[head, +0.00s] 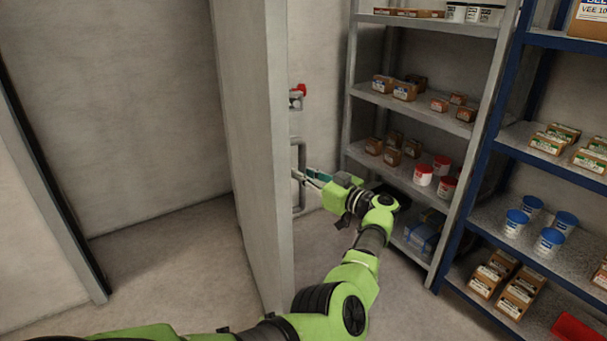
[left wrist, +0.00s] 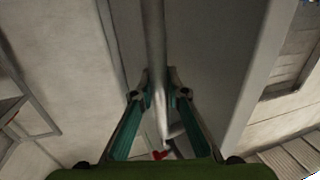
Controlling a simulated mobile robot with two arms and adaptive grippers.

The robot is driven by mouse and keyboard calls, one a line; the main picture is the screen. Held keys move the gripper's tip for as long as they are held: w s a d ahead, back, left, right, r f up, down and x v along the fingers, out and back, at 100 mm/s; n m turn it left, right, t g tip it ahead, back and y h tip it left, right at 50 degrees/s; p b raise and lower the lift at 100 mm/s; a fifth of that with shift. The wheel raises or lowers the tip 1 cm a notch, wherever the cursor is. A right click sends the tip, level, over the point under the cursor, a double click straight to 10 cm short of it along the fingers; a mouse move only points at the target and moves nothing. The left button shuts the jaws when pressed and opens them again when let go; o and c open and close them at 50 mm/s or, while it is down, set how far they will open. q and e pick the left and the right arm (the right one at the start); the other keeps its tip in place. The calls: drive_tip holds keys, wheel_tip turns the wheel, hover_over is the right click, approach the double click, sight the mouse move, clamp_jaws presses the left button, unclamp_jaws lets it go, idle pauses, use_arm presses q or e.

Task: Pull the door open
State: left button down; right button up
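The grey door (head: 250,150) stands swung out from the wall and shows nearly edge-on in the head view; its face fills the middle of the left wrist view (left wrist: 215,60). Its grey bar handle (head: 301,155) is on the right-hand face. My left gripper (head: 304,176) is at this handle, reaching in from the right side of the door. In the left wrist view the handle bar (left wrist: 155,45) runs between the two fingertips (left wrist: 160,78), which close in on both sides of it. My right gripper is in neither view.
A doorway with bare floor (head: 165,245) lies open left of the door. A dark-edged frame post (head: 50,190) stands at far left. Grey shelves (head: 425,108) and blue-framed shelves (head: 480,150) with boxes and tubs stand close to the right of my left arm. A red-topped fitting (head: 298,92) sits above the handle.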

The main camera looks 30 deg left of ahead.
use_arm(q)
drive_tip(key=c, duration=2)
unclamp_jaws()
drive_tip(key=shift+a, duration=0.1)
drive_tip(key=shift+f, duration=0.1)
